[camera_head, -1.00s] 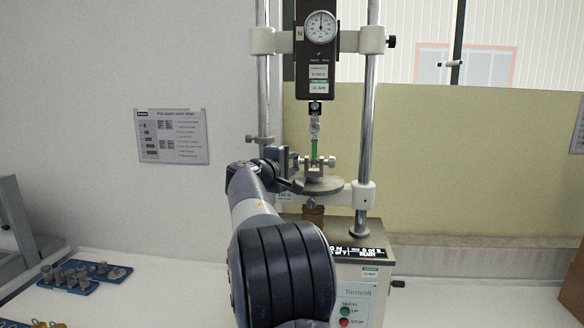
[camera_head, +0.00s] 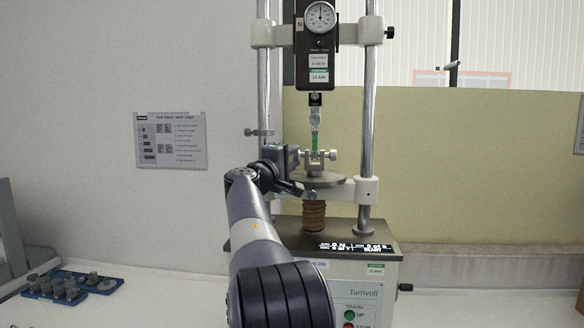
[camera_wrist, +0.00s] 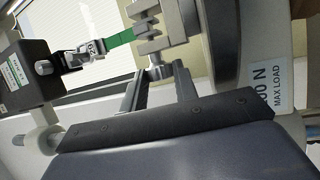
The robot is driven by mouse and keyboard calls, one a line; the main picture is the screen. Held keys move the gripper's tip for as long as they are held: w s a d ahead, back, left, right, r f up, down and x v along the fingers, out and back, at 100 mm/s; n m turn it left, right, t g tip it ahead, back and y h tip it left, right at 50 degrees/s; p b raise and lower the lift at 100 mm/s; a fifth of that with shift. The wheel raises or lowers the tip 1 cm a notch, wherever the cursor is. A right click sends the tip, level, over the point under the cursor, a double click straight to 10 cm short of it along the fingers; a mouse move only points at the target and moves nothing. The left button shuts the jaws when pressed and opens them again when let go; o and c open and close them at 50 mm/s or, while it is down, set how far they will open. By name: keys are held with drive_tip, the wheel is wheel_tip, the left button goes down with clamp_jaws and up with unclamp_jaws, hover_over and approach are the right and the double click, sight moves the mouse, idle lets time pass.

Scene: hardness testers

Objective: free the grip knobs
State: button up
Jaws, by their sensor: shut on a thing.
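The tester's lower grip (camera_head: 316,167) stands on a round plate between two steel columns. A green strip (camera_head: 314,143) runs upright from it to the upper grip (camera_head: 315,117) below the dial gauge. The lower grip's right knob (camera_head: 333,157) is clear of my arm. My gripper (camera_head: 299,158) is at the left side of the lower grip. In the wrist view my gripper (camera_wrist: 158,75) is shut on a lower grip knob (camera_wrist: 157,68), one finger on each side. The green strip (camera_wrist: 120,38) and lower grip (camera_wrist: 150,28) also show there. My gripper partly hides the left knob in the head view.
The right column (camera_head: 368,130) and its white clamp stand close by. The base (camera_head: 360,285) has a lit display and buttons. Blue trays (camera_head: 75,287) with several grey parts lie at the left. Bench space at the right is mostly clear.

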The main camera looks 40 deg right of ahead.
drive_tip(key=o, duration=1)
drive_tip(key=shift+r+p, duration=0.1)
drive_tip(key=shift+p, duration=0.4)
drive_tip(key=p, duration=0.3)
drive_tip(key=shift+r+y, duration=0.3)
drive_tip(key=shift+y, duration=0.1)
drive_tip(key=n+g+y+p, duration=0.1)
drive_tip(key=y+p, duration=0.1)
drive_tip(key=p, duration=0.7)
drive_tip(key=shift+r, duration=0.2)
